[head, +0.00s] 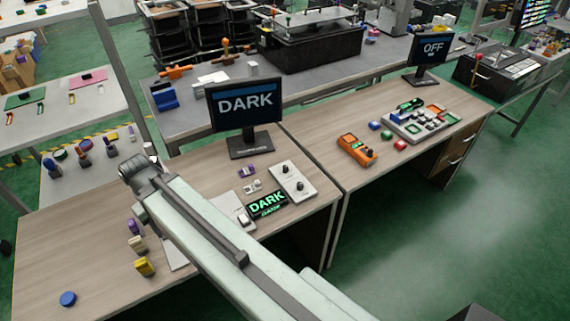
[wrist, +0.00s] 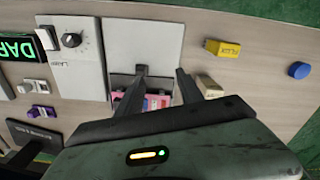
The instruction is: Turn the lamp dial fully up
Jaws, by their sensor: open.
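The lamp dial (wrist: 79,40) is a round black knob with tick marks on a pale panel (wrist: 88,78), left of my gripper in the wrist view. A small label beside it appears to read LAMP. A white rocker switch (wrist: 70,40) sits beside the dial. In the head view part of this panel (head: 228,206) and its switch show, but my arm hides the dial. My gripper (wrist: 161,74) is open and empty, over the neighbouring pale plate (wrist: 145,40), apart from the dial. The monitor (head: 245,103) and the green sign (head: 267,204) read DARK.
Pink and blue items (wrist: 157,102) show between my fingers. A yellow block (wrist: 222,48), a tan block (wrist: 209,87) and a blue disc (wrist: 299,70) lie to the right. Bare wood surrounds the disc.

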